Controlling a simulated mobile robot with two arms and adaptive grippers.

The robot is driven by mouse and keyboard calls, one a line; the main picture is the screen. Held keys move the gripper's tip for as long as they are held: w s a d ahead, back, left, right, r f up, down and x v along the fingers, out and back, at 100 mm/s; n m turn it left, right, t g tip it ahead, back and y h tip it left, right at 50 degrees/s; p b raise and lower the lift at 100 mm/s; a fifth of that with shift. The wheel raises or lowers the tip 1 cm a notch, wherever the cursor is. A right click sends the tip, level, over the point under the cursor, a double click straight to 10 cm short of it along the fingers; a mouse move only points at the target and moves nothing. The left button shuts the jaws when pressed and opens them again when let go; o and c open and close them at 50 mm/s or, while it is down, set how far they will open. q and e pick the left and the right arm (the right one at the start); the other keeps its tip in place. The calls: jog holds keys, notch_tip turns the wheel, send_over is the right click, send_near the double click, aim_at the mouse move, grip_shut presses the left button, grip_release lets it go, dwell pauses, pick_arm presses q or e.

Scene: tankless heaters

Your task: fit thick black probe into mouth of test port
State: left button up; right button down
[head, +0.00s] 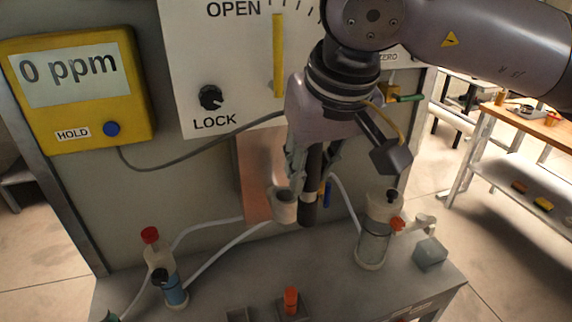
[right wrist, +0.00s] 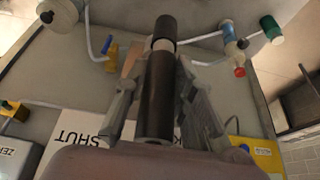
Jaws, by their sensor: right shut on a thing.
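My right gripper (head: 311,176) points down in front of the heater cabinet and is shut on the thick black probe (head: 308,213). In the right wrist view the probe (right wrist: 160,95) lies between the two fingers, with a pale band near its dark far end. The test port (head: 284,208) appears to be the pale, cup-like fitting with a grey mouth, just left of the probe's lower end in the head view. The probe's tip hangs beside the port, not in its mouth; whether they touch I cannot tell. My left gripper is not in view.
A yellow meter (head: 75,90) reads 0 ppm, with a cable running right. A blue-filled bottle (head: 172,287) with a red cap and a clear jar (head: 373,247) stand on the ledge either side. An orange-capped piece (head: 291,300) is in front. White hoses run behind.

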jog(key=w+a+p, duration=0.3)
jog(key=w+p, duration=0.1)
jog(key=w, duration=0.6)
jog(key=f, duration=0.2)
jog(key=s+f, duration=0.1)
jog(key=f, duration=0.1)
jog(key=s+f+p, duration=0.1)
jog(key=f, duration=0.2)
jog(key=c, duration=1.8)
grip_release()
jog(key=shift+w+f, duration=0.15)
jog(key=shift+o, duration=1.3)
jog(key=shift+w+a+f, duration=0.15)
jog(key=shift+w+a, duration=0.05)
jog(key=shift+w, duration=0.35)
jog(key=shift+w+a+f, duration=0.15)
jog(key=shift+w, duration=0.4)
jog(key=shift+o, duration=0.7)
jog(key=shift+r, duration=0.1)
jog(key=shift+o, duration=0.3)
jog(key=shift+s+d+r, duration=0.1)
jog(key=shift+s+r, duration=0.05)
jog(key=shift+s, duration=0.05)
jog(key=shift+s+d+r, duration=0.1)
jog(key=shift+s+r, duration=0.1)
jog(key=shift+s, duration=0.1)
jog(key=b+v, duration=0.2)
jog(key=v, duration=1)
